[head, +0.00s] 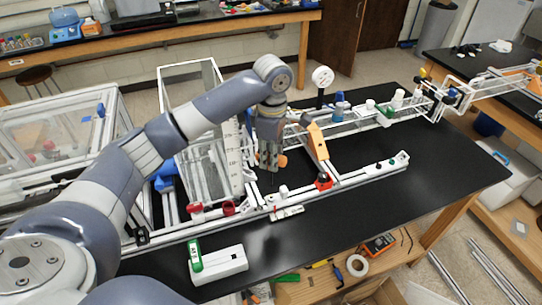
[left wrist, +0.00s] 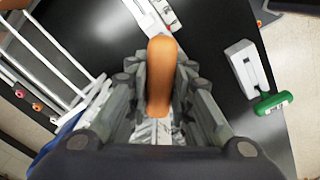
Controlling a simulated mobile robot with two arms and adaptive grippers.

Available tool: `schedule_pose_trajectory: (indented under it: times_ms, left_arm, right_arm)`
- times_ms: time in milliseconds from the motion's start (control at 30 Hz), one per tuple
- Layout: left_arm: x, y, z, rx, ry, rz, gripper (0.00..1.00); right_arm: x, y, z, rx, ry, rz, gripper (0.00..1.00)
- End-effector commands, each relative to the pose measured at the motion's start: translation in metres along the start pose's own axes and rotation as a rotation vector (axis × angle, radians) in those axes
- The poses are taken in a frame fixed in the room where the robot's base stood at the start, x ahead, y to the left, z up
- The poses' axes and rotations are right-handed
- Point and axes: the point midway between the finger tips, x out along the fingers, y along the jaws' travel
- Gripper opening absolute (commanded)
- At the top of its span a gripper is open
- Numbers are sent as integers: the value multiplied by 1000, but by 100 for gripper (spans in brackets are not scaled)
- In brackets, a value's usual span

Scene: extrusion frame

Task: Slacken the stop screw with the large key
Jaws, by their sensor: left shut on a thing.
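My left gripper (head: 268,160) is shut on an orange-handled key (left wrist: 162,75). The orange handle stands between the fingers in the left wrist view, and in the head view a thin dark shaft points down below the fingers. The shaft's tip is close above the white rail of the frame (head: 345,180), near a small white block (head: 283,191). I cannot make out the stop screw or whether the tip touches it. A green-handled key (head: 195,256) is in a white holder (head: 228,262) at the front; it also shows in the left wrist view (left wrist: 272,103). My right gripper is not in view.
A clear panelled box (head: 200,150) stands close on the left. A round dial (head: 322,76) rises behind. The black bench (head: 420,190) is clear at front right.

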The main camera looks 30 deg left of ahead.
Motion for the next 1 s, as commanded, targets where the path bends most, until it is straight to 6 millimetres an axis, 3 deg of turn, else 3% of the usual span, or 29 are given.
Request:
schedule_pose_trajectory:
  times_ms: [233,433,700,1000]
  left_arm:
    - [-2,0,0,1,0,0,0]
    - [-4,0,0,3,-1,-6,0]
    - [34,-1,1,2,0,-6,0]
    - [55,0,1,2,-1,-4,0]
  right_arm:
    - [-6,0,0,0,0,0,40]
    - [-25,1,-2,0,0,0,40]
    - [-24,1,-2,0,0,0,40]
    - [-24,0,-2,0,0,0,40]
